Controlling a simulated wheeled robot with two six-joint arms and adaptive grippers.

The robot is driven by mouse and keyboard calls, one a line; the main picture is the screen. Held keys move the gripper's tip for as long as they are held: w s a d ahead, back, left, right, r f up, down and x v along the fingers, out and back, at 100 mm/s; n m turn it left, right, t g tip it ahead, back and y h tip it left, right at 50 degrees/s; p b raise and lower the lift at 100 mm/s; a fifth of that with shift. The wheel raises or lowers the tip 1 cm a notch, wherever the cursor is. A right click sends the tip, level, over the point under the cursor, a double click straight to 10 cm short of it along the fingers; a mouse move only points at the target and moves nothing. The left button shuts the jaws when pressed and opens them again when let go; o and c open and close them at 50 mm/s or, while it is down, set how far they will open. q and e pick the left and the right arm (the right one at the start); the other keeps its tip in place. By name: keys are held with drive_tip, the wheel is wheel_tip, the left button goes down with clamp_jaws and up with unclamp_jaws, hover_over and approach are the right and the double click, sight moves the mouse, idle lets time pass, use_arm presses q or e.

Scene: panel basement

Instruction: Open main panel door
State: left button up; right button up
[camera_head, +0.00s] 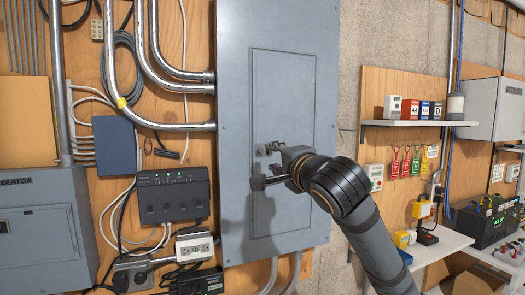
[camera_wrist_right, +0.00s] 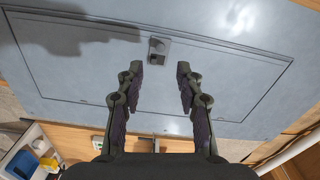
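The main panel (camera_head: 233,120) is a tall grey metal box in the middle of the head view. Its inset door (camera_head: 283,95) lies flush in the frame and looks shut. The door also fills much of the right wrist view (camera_wrist_right: 215,60). A small latch (camera_wrist_right: 158,48) sits on the door and shows between and beyond my right fingertips. My right gripper (camera_head: 261,166) is in front of the door's left side, at latch height. In the right wrist view its fingers (camera_wrist_right: 158,75) are apart with nothing between them. My left gripper is not in view.
A grey generator box (camera_head: 35,235) stands at the far left. A black power strip unit (camera_head: 172,195) and conduits (camera_head: 185,87) are left of the panel. At right are a shelf (camera_head: 420,123) with small boxes, hanging red and green tags, and a white workbench (camera_head: 440,243).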

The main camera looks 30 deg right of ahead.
sight(262, 152)
drive_tip(key=p+x, duration=0.5)
drive_tip(key=x, duration=0.2)
drive_tip(key=shift+w+d+r, duration=0.15)
drive_tip(key=shift+w+r, duration=0.05)
drive_tip(key=shift+w, duration=0.2)
drive_tip(key=shift+w+d+f, duration=0.1)
drive_tip(key=shift+w+f, duration=0.1)
drive_tip(key=shift+w, duration=0.25)
drive_tip(key=shift+s, duration=0.1)
drive_tip(key=shift+c, duration=0.7)
clamp_jaws()
